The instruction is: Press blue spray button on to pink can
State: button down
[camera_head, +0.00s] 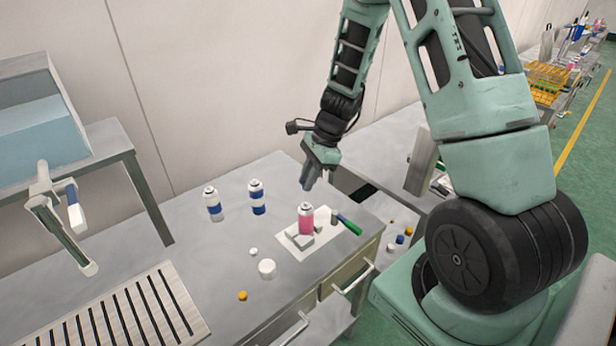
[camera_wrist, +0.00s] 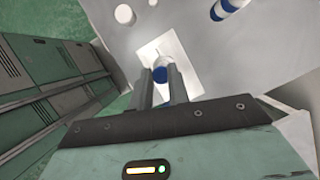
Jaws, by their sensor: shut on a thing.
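The pink can (camera_head: 306,221) stands upright among grey blocks on a white sheet (camera_head: 326,243) near the front edge of the table. My gripper (camera_head: 307,186) points down above the can, apart from it. In the wrist view, my gripper (camera_wrist: 160,71) is shut on the small blue spray button (camera_wrist: 160,75) between its fingertips. A pale round shape just beyond the button is too small to identify there. The pink side of the can does not show in the wrist view.
White caps (camera_head: 267,268) (camera_head: 253,252) and an orange cap (camera_head: 242,296) lie nearer the front. A green-handled tool (camera_head: 348,224) lies right of the can. A slatted rack (camera_head: 120,318) is at front left.

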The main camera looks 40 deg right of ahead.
aim_at(302, 207)
jog(key=shift+f+b, duration=1.9)
jog(key=shift+f, duration=0.6)
jog(key=c, duration=0.7)
grip_release()
jog(key=shift+r+p, duration=3.25)
jog(key=shift+r, duration=0.35)
grip_shut()
